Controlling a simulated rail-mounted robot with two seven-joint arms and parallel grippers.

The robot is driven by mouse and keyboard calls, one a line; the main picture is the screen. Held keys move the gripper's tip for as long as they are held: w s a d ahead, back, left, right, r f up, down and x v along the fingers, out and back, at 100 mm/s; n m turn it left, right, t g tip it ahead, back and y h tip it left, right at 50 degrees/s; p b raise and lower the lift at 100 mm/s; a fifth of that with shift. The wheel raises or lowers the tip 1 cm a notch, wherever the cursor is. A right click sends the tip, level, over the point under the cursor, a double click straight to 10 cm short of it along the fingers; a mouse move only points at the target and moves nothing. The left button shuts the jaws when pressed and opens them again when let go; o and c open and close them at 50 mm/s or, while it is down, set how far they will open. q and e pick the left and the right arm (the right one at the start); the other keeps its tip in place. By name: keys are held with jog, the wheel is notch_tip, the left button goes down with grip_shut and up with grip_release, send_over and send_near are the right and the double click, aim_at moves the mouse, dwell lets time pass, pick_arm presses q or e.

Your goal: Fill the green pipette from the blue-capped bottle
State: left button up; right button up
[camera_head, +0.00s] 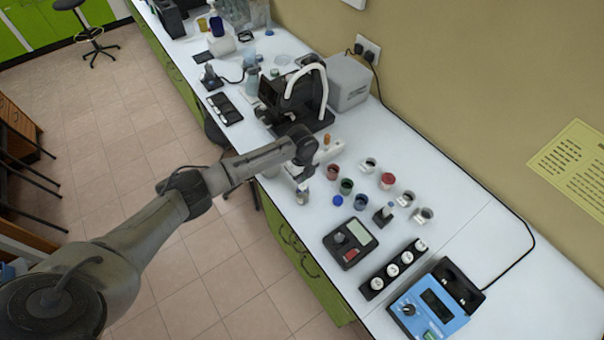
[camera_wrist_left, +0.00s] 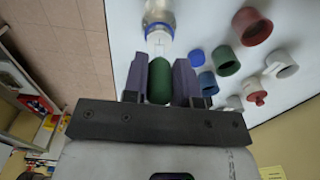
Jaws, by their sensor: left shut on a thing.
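My left gripper (camera_wrist_left: 160,78) is shut on the green pipette (camera_wrist_left: 159,82), with its green bulb between the two fingers. In the head view the left gripper (camera_head: 301,177) is small, at the bench's front edge. The clear bottle (camera_wrist_left: 157,12) with a blue neck ring lies straight beyond the pipette in the left wrist view. In the head view the bottle (camera_head: 302,196) shows just below the gripper. I cannot tell whether the pipette's tip is inside its neck. A loose blue cap (camera_head: 338,201) lies on the bench to the right. My right gripper is not seen.
Red (camera_head: 333,172), green (camera_head: 346,186) and blue (camera_head: 361,202) cups stand close to the right of the bottle. A black meter (camera_head: 350,243) and a blue instrument (camera_head: 422,307) stand further right. A black-and-white machine (camera_head: 300,98) stands behind the arm.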

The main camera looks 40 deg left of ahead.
pick_arm(q)
jog(key=shift+f+b, duration=0.35)
jog(key=shift+f, duration=0.35)
jog(key=shift+f, duration=0.15)
jog(key=o, duration=0.3)
jog(key=c, duration=0.3)
jog(key=o, duration=0.4)
dwell(0.3)
dwell(0.5)
